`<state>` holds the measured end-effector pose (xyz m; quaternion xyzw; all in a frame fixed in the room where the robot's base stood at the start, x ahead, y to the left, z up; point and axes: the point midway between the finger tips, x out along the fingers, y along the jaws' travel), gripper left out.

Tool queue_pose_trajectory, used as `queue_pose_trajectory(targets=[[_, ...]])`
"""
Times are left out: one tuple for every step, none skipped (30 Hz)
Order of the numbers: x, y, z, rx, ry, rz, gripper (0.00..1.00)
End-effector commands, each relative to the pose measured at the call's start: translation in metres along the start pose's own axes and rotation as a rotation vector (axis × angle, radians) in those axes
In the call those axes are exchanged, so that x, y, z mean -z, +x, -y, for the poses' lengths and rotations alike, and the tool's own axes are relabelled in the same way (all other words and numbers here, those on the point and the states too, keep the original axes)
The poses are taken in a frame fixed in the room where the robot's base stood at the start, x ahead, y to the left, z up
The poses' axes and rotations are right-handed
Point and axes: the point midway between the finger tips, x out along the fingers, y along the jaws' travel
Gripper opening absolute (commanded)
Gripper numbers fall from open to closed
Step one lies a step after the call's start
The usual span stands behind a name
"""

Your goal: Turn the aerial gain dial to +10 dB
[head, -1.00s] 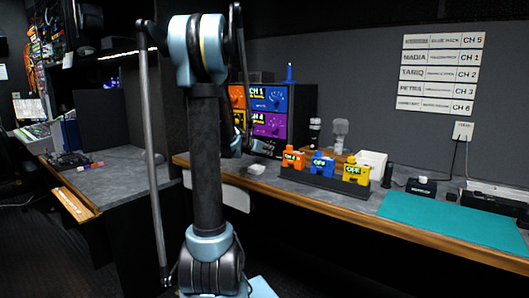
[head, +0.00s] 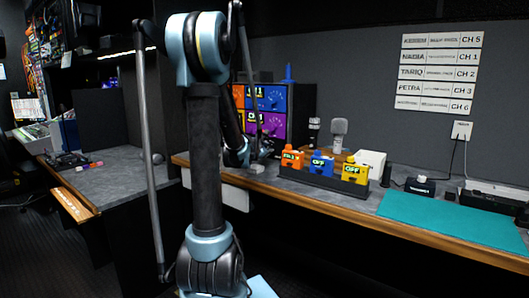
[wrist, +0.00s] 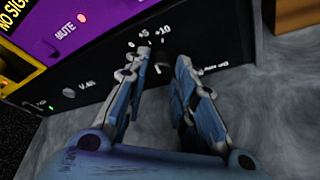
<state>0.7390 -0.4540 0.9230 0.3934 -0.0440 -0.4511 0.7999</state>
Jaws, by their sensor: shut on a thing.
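The aerial gain dial (wrist: 163,62) is a small dark knob on a black strip at the bottom of the coloured panel unit. In the wrist view, white "+5" and "+10" marks stand just above it. The fingers of my gripper (wrist: 160,68) are on either side of the dial, closed on it. The dial's pointer is too dark and too covered to read. In the head view my gripper (head: 262,153) is at the foot of the panel unit (head: 297,105), and the dial is hidden there.
A mute light (wrist: 82,17) is on the purple panel above. A dark rack (head: 325,183) of orange, blue and yellow blocks stands to the right on the grey counter. A microphone (head: 338,130) stands behind it. A teal mat (head: 455,222) lies farther right.

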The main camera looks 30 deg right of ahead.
Motion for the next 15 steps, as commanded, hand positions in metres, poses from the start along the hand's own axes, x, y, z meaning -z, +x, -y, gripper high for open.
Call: queue_pose_trajectory(targets=[[0.0011, 0.0003, -0.0012, -0.020, 0.037, -0.001, 0.00], [0.0011, 0.0004, -0.0013, -0.030, 0.060, -0.001, 0.00], [0.0012, 0.0005, -0.0010, -0.042, 0.091, -0.002, 0.00], [0.0012, 0.0005, -0.0010, -0.052, 0.112, -0.001, 0.00], [0.0013, 0.0005, -0.0006, -0.060, 0.132, -0.001, 0.00], [0.0014, 0.0004, -0.0004, -0.070, 0.160, -0.001, 0.00], [0.0014, 0.0004, -0.0005, -0.079, 0.178, -0.002, 0.00], [0.0016, 0.0004, -0.0004, -0.086, 0.196, -0.002, 0.00], [0.0018, 0.0003, -0.0003, -0.094, 0.217, -0.002, 0.00], [0.0020, 0.0001, -0.0003, -0.102, 0.232, -0.002, 0.00], [0.0022, 0.0000, -0.0002, -0.108, 0.247, -0.002, 0.00], [0.0024, 0.0000, -0.0001, -0.114, 0.264, -0.002, 0.00], [0.0026, 0.0001, -0.0001, -0.119, 0.277, -0.003, 0.01], [0.0026, 0.0002, -0.0003, -0.124, 0.288, -0.003, 0.01], [0.0027, 0.0002, -0.0004, -0.130, 0.300, -0.003, 0.00]])
